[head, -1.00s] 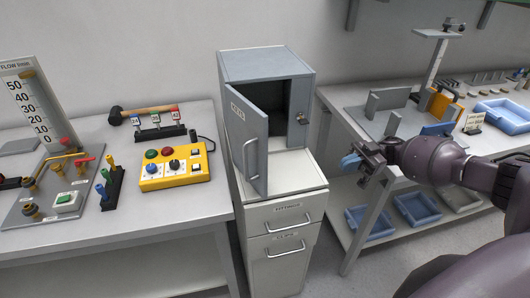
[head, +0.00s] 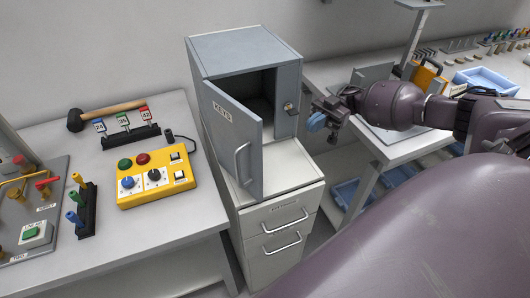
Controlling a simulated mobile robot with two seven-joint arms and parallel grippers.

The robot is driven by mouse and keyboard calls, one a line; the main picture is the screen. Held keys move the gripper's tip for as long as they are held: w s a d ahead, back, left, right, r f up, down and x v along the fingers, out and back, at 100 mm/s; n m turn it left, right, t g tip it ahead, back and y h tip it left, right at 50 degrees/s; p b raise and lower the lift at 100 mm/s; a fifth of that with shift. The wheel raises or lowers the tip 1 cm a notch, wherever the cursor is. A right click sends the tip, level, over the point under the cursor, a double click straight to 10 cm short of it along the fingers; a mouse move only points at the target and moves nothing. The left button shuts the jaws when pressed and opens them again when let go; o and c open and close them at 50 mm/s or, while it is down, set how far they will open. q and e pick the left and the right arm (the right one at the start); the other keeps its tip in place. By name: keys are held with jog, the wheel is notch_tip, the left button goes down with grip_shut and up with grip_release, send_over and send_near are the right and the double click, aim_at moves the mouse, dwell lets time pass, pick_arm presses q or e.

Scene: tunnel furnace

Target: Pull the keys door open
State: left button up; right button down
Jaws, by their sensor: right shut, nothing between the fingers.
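The keys door (head: 226,128) is a grey panel labelled KEYS with a vertical bar handle (head: 242,163). It stands partly open on the grey cabinet (head: 240,52), swung out toward me, hinged at its left side. The dark inside of the cabinet shows to the right of the door. A lock piece (head: 289,107) sits on the cabinet's right front edge. My right gripper (head: 316,122) is shut and empty, just right of the cabinet and apart from the door and handle. My left gripper is not in view.
The cabinet stands on a white drawer unit (head: 282,213) with two bar handles. On the left table are a yellow control box (head: 155,181), a hammer (head: 108,113) and a key rack (head: 130,137). A right bench holds a blue tray (head: 488,80).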

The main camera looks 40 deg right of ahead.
pick_arm(q)
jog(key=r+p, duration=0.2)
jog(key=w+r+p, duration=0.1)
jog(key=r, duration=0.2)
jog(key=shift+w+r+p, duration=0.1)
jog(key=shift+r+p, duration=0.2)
jog(key=shift+p, duration=0.05)
pick_arm(e)
jog(key=s+a, duration=0.1)
jog(key=a, duration=1.6)
jog(key=shift+s+a, duration=0.15)
jog(key=shift+s, duration=0.15)
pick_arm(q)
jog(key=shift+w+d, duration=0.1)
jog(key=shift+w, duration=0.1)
